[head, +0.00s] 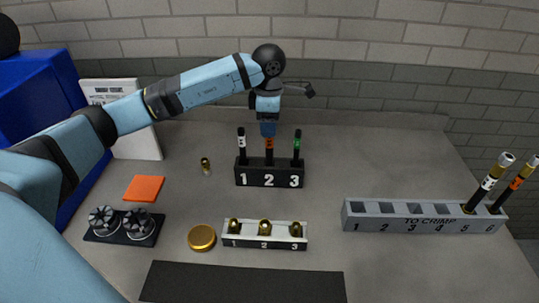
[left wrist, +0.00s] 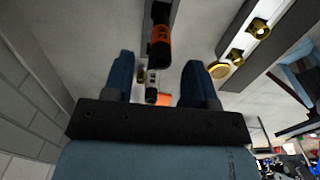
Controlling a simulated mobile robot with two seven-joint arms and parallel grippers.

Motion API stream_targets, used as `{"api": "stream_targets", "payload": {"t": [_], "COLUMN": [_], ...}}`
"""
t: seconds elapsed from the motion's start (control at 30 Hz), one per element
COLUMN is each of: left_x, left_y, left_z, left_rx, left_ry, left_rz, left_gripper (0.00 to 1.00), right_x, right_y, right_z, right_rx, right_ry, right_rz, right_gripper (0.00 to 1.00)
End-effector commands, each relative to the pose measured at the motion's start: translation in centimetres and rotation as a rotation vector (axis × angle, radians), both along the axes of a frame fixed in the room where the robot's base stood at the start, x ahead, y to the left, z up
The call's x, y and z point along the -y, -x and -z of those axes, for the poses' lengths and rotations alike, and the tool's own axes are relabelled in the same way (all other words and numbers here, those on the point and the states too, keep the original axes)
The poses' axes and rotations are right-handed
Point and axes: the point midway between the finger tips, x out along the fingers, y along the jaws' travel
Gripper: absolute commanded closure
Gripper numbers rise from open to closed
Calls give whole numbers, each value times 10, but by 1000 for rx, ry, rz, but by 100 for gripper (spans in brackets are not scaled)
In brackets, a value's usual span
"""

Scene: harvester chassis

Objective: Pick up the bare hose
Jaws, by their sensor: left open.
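Three dark hoses without metal end fittings stand upright in the black rack (head: 269,179) marked 1, 2, 3. A white-banded hose (head: 241,144) is in slot 1, an orange-banded hose (head: 269,152) in slot 2 and a green-banded hose (head: 297,147) in slot 3. My left gripper (head: 268,130) is open, pointing down just over the orange-banded hose. In the left wrist view, the fingers (left wrist: 157,78) are spread apart, with the orange-banded hose (left wrist: 160,42) ahead of them. Nothing is visibly gripped. My right gripper is not in view.
A grey "TO CRIMP" rack (head: 415,222) at right holds two hoses with metal ends in slots 5 and 6. A white tray (head: 228,242) of brass fittings stands in front of the black rack. A gold disc (head: 202,238) and orange mat (head: 144,188) lie left.

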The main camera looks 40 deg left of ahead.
Motion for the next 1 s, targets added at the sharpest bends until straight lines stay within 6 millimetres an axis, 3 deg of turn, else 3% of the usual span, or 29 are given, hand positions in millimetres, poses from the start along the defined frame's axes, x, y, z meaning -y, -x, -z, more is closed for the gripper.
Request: {"api": "stream_targets", "payload": {"t": [0.2,0.47,0.5,0.7,0.73,1.0], "left_x": [2,2,2,2,2,2], "left_y": [0,0,0,0,0,0], "left_z": [29,33,33,33,33,32], "left_rx": [-2,0,0,0,-1,0], "left_ry": [1,0,0,0,1,0], "left_rz": [0,1,1,0,0,0], "left_gripper": [48,48,50,96,100,100], "right_x": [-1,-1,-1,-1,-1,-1], "right_y": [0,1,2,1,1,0], "right_z": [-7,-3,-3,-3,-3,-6], "right_rx": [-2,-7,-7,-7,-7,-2], "right_ry": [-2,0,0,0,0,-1], "right_rz": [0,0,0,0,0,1], "right_gripper": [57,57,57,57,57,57]}}
